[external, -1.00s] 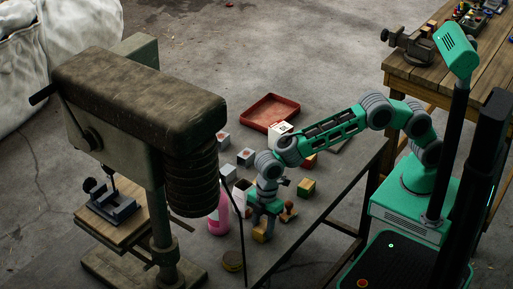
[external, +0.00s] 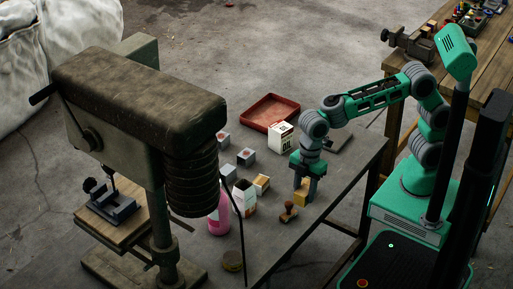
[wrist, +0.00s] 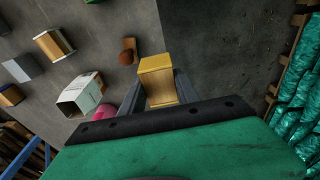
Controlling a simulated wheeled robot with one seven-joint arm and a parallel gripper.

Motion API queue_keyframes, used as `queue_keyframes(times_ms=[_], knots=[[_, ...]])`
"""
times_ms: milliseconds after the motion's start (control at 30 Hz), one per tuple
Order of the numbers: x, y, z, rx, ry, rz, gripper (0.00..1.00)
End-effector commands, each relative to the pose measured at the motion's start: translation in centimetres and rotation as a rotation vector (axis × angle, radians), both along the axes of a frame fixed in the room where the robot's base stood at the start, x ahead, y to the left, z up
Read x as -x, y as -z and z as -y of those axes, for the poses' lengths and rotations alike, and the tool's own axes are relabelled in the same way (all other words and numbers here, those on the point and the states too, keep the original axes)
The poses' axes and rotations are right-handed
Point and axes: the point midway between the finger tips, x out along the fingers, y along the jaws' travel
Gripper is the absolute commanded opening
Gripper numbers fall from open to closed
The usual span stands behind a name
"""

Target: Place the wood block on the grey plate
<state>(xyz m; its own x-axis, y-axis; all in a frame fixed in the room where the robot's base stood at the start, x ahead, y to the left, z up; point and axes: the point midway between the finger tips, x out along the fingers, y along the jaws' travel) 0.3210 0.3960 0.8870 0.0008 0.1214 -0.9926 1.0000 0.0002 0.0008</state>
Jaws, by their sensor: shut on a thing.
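The yellow-brown wood block (wrist: 157,78) is between the two fingers of my gripper (wrist: 160,92) in the wrist view. In the external view my gripper (external: 304,188) points down over the table, shut on the wood block (external: 300,198). The gap beneath the block is hard to judge. A dark grey flat piece (external: 341,143), which looks like the grey plate, lies near the table's far right edge, behind my gripper and partly hidden by my arm. I do not make out a plate in the wrist view.
A wooden stamp (external: 289,212) stands close to my gripper. A white carton (external: 281,137), red tray (external: 270,110), open carton (external: 244,197), pink bottle (external: 219,215) and several small blocks (external: 262,184) share the table (external: 332,182). A drill press stands in front at left.

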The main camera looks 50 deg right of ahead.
Motion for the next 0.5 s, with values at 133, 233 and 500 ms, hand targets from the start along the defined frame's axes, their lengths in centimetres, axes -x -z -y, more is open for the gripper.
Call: queue_keyframes(times_ms=[133, 233, 500], knots=[[0.2, -0.3, 0.8, 0.001, 0.008, 0.000, 0.00], [-1.4, -0.4, 1.8, 0.001, 0.047, -0.001, 0.00], [-10.8, -4.5, 10.4, -0.002, 0.318, 0.002, 0.00]])
